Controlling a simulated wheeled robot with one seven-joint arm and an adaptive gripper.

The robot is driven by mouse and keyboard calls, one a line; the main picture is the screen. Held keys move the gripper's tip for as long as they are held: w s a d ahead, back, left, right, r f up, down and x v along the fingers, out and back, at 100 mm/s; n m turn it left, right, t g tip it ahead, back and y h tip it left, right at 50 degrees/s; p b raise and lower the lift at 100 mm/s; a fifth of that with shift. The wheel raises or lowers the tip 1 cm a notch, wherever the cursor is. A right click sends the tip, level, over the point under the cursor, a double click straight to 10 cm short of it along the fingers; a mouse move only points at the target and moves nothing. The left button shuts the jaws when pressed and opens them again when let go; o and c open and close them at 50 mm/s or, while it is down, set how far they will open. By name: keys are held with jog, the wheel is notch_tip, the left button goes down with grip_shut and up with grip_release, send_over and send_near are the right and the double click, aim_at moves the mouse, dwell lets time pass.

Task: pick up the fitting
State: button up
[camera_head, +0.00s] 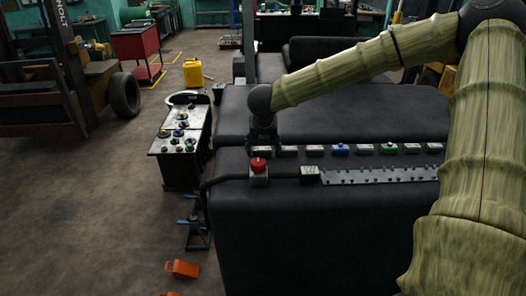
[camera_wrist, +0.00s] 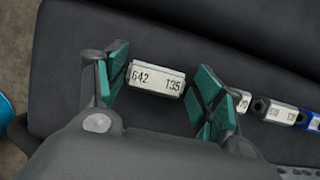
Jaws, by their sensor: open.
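A pale hexagonal fitting (camera_wrist: 157,73) marked "642" and "135" lies on a dark padded surface in the wrist view. My gripper (camera_wrist: 162,88) is open, with one green-padded finger at each end of the fitting. Gaps show between the pads and the fitting, and nothing is gripped. In the head view my gripper (camera_head: 262,142) points down at the left end of a row of small fittings and hides the one below it. Others in the row include a pale one (camera_head: 288,151), a blue one (camera_head: 340,149) and a green one (camera_head: 389,148).
A red button on a grey box (camera_head: 258,171) and a long metal strip (camera_head: 380,175) lie in front of the row. The dark padded block (camera_head: 300,240) has clear room at its front. A small control desk (camera_head: 180,145) stands to the left.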

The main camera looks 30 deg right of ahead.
jog(key=shift+w+a+f, duration=0.1)
jog(key=shift+w, duration=0.1)
jog(key=shift+c, duration=1.2)
jog(key=c, duration=0.4)
jog(key=shift+c, duration=1)
jog(key=shift+s, duration=0.1)
